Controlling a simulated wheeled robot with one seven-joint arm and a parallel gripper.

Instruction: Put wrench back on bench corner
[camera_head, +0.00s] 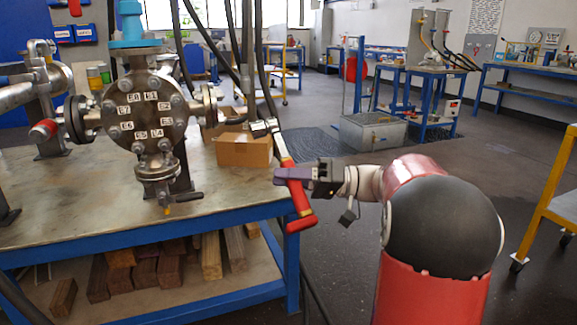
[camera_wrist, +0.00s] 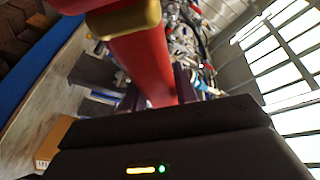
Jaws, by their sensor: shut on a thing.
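The wrench seems to be clear of the bench top. In the wrist view the red handle (camera_wrist: 145,62) runs between the fingers, with its yellowish end close to the camera. The fingers hide part of the handle there.
A flanged vessel (camera_head: 150,110) with labelled bolts stands on the bench. A cardboard box (camera_head: 243,150) sits near the bench's right end. Hoses hang near the box. The bench top in front of the box is clear. Wood blocks (camera_head: 145,272) lie on the lower shelf.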

